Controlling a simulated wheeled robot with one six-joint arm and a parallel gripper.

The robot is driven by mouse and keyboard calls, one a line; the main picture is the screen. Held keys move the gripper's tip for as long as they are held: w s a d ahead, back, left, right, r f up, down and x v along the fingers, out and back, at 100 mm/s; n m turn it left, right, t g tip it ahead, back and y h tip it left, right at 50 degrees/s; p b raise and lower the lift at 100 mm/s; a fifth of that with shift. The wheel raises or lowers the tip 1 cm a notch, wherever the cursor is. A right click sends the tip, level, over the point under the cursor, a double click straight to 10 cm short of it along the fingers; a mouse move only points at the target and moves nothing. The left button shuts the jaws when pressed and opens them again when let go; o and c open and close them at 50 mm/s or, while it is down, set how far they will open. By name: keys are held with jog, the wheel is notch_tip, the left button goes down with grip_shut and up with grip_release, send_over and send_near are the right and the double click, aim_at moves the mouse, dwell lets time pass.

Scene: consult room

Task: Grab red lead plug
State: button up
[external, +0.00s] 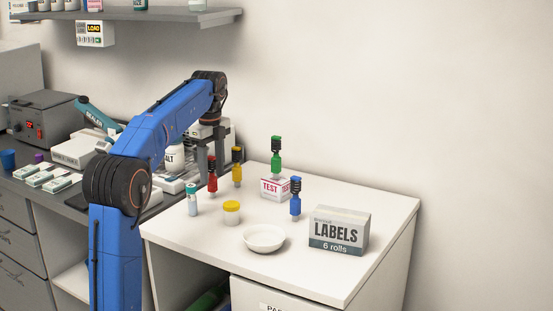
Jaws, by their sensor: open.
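The red lead plug (212,184) stands upright on the white table top, with a dark upper part and a pale tip at the bottom. My gripper (211,162) hangs from the blue arm, pointing down. It is open and looks empty, with its fingers near the top of the red plug in the picture. I cannot tell from this view whether the fingers are around the plug or behind it. Similar plugs stand nearby: yellow (237,172) just to the right, green (276,158) on the TEST box (275,189), and blue (295,202) farther right.
A teal-and-white tube (192,203) and a yellow-lidded jar (231,213) stand close in front of the red plug. A white bowl (264,238) and the LABELS box (339,231) are to the right. The darker left bench is crowded. The table's front left is clear.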

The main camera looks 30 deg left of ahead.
jog(key=shift+f, duration=1.05)
jog(key=c, duration=1.1)
